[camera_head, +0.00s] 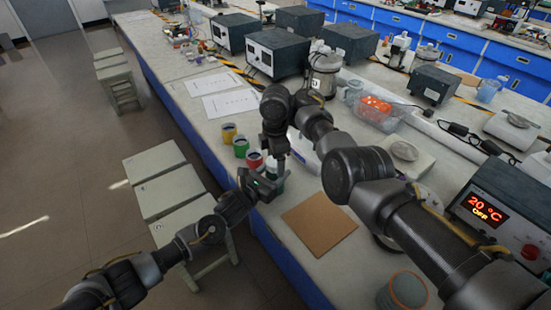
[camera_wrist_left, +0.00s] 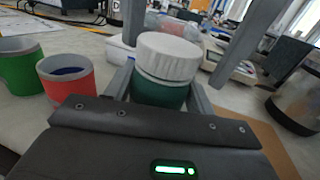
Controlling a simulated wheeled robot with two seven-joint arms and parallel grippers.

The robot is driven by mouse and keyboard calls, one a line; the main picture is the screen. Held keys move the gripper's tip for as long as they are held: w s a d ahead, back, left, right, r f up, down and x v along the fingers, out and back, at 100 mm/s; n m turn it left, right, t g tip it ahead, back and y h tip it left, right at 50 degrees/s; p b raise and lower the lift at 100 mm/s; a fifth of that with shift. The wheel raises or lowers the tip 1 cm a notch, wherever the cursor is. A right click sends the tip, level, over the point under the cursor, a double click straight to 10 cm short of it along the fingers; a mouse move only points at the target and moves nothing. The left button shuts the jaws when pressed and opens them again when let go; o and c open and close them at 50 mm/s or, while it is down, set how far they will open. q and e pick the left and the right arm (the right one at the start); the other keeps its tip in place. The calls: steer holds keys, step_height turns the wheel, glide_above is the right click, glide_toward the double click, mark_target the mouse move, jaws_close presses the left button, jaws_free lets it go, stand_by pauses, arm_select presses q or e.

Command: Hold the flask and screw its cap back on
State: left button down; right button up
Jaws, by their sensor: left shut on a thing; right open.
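The flask (camera_wrist_left: 158,92) has a dark green body and stands upright between the fingers of my left gripper (camera_wrist_left: 160,90), which is shut on it. A white ribbed cap (camera_wrist_left: 168,52) sits on top of the flask, with a seam below its edge; I cannot tell how tight it is. In the head view my left gripper (camera_head: 266,184) is at the bench's near edge, and the flask is mostly hidden by my grippers. My right gripper (camera_head: 277,152) points down above the flask. Its open fingers (camera_wrist_left: 228,28) show above and beside the cap in the left wrist view.
A yellow cup (camera_head: 228,134), a green cup (camera_head: 240,148) and a red cup (camera_head: 254,160) stand in a row left of the grippers. A brown board (camera_head: 320,222) lies bare on the bench. A clear bin (camera_head: 372,112) and a hotplate (camera_head: 500,205) stand to the right.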

steer(key=shift+r, duration=2.3)
step_height(320, 180, up, 2)
steer(key=shift+w+r+n, duration=0.1)
steer(key=shift+r+n, duration=0.15)
steer(key=shift+n, duration=0.85)
steer(key=shift+c, duration=0.4)
steer(key=shift+r+n, duration=0.5)
steer(key=shift+n, duration=0.1)
steer(key=shift+f, duration=4.05)
